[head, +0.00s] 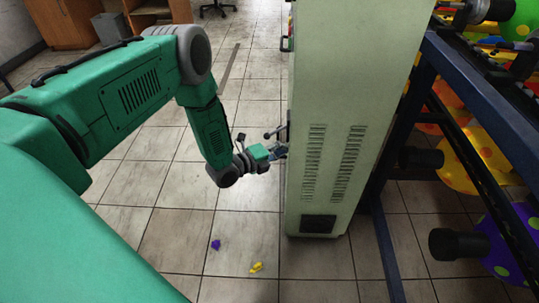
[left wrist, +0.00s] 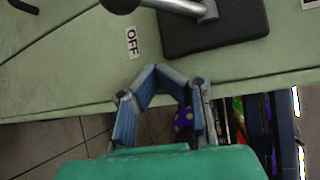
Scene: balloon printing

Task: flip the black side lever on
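The black side lever (left wrist: 180,6) has a metal shaft and a round black knob, cut by the top edge of the left wrist view. It comes out of a black mounting plate (left wrist: 232,27) on the pale green cabinet side, with an OFF label (left wrist: 131,42) left of the plate. In the head view the lever (head: 269,134) shows as a small dark knob at the cabinet's left edge. My left gripper (left wrist: 155,70) has its blue fingertips together with nothing seen between them. It is just below the plate and apart from the lever. My right gripper is out of view.
The tall pale green cabinet (head: 335,90) stands right of my left gripper. A dark blue rack (head: 485,90) with colourful balloons is farther right. A purple piece (head: 216,244) and a yellow piece (head: 257,267) lie on the tiled floor. The floor left of the cabinet is mostly clear.

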